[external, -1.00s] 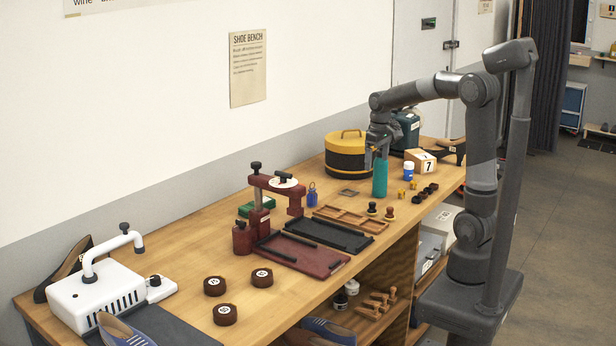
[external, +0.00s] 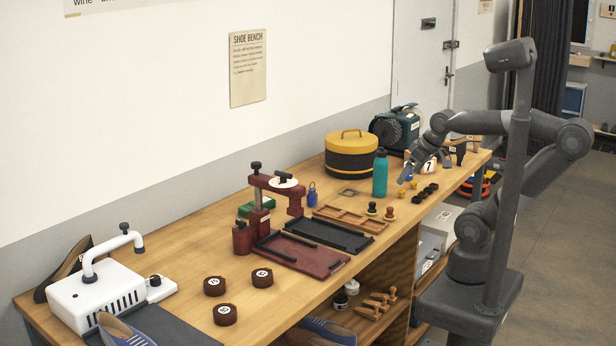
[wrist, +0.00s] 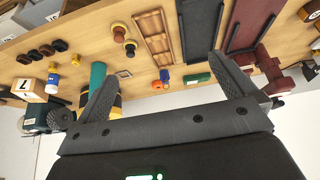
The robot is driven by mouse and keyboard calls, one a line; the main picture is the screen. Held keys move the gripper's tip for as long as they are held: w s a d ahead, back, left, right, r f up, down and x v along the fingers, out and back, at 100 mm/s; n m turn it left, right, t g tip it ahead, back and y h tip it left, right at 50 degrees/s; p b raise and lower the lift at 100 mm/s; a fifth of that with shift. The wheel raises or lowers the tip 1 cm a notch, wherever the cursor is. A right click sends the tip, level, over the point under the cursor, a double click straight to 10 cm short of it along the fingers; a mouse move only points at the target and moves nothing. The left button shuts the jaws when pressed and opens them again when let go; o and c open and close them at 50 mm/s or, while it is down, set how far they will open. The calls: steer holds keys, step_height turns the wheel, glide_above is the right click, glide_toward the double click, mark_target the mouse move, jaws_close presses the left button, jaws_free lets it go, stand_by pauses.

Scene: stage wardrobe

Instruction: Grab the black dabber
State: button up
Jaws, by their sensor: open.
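The black dabber (external: 371,208) stands on the bench next to the wooden compartment tray, beside a reddish-brown dabber (external: 389,213) nearer the front edge. In the wrist view the black dabber (wrist: 130,48) shows its dark top, and the brown dabber (wrist: 118,32) is just above it. Both look upright. My gripper (external: 420,168) is raised over the far part of the bench, near the teal bottle and apart from the dabbers. In the wrist view my gripper (wrist: 167,62) has its fingers spread wide with nothing between them.
The teal bottle (external: 380,174) stands tall behind the dabbers. The wooden tray (external: 350,220) lies to their left, with a black tray (external: 328,236) beyond. Small dark and yellow pieces (external: 425,192) lie to their right. The yellow-black round box (external: 349,160) is at the back.

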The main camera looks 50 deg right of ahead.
steer(key=c, duration=0.7)
steer(key=shift+c, duration=0.2)
steer(key=m+g, duration=0.6)
steer(key=m, duration=0.3)
glide_above(373, 203)
steer(key=f, duration=1.1)
steer(key=shift+d+f, duration=0.2)
steer(key=shift+d, duration=0.05)
step_height(373, 203, down, 5)
steer(key=shift+w+d+f, duration=0.1)
steer(key=shift+f, duration=0.05)
steer(key=shift+a+f, duration=0.2)
steer(key=shift+f, duration=1.25)
steer(key=shift+a+f, duration=0.15)
steer(key=shift+f, duration=1.25)
